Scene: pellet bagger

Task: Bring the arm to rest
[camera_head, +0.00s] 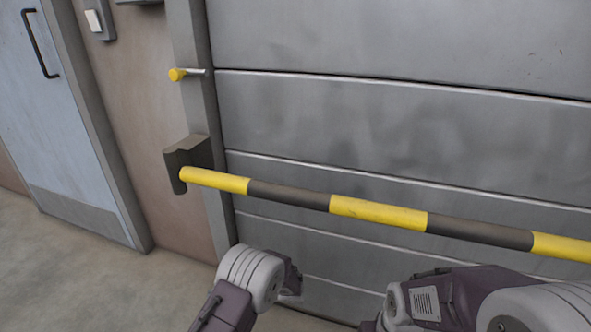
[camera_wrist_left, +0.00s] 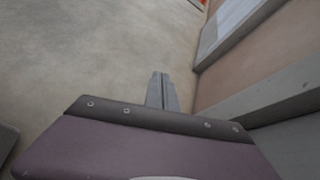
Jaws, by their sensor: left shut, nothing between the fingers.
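My left arm comes in at the bottom of the head view, with its grey wrist below the striped bar. My left gripper (camera_head: 291,290) is partly hidden behind the wrist there. In the left wrist view its two fingers (camera_wrist_left: 161,78) lie together, shut and empty, over bare floor. My right arm shows at the lower right of the head view; I do not make out its gripper.
A yellow and black bar (camera_head: 378,213) crosses in front of the grey panelled shutter (camera_head: 400,120), its left end in a dark bracket (camera_head: 190,155). A yellow-tipped pin (camera_head: 178,74) sticks out above. A pale door (camera_head: 60,120) is at left. The floor (camera_head: 70,275) is clear.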

